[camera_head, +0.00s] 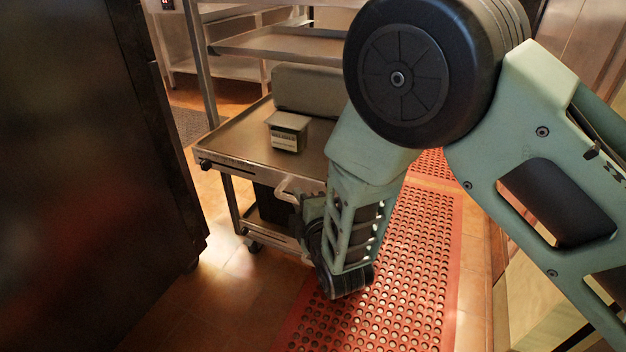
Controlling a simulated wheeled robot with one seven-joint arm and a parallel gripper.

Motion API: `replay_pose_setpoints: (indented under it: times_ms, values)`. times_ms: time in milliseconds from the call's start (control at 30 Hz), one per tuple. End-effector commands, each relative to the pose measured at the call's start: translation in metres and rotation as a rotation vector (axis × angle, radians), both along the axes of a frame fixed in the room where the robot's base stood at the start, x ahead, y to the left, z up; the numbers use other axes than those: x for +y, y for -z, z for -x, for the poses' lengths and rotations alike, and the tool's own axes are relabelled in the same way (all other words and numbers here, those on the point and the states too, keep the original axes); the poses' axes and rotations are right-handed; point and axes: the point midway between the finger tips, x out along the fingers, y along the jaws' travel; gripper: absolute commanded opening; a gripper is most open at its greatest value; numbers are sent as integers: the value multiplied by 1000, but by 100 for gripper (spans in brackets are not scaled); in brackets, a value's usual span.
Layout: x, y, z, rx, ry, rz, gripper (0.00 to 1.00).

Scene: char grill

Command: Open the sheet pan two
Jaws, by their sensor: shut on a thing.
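A metal rack or cart stands at centre left, with a tray-like sheet pan surface (232,136) at mid height and another flat pan (290,42) above it. I cannot tell which of these is sheet pan two. A pale curved handle (286,186) sticks out at the front edge below the mid-level pan. My gripper (299,203) is at this handle and is shut on it. My wrist and forearm hide the right part of the rack front, and the fingertips are small and partly hidden.
A small metal container (287,132) and a larger grey box (308,90) sit on the mid-level pan. A dark cabinet (85,180) stands close on the left. A red perforated mat (400,270) lies on the floor, with bare tiles (225,295) beside it.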

Motion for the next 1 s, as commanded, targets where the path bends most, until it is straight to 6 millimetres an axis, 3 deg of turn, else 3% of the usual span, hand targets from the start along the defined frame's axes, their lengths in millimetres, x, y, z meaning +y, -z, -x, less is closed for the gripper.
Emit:
replay_pose_setpoints:
  times_ms: [100, 600, 800, 1000]
  values:
    - [13, -1, 35, 4, -8, 3, 0]
    - [58, -1, 161, 3, -6, 3, 0]
    - [70, 0, 195, 3, -4, 3, 0]
    - [77, 0, 214, 2, -2, 2, 0]
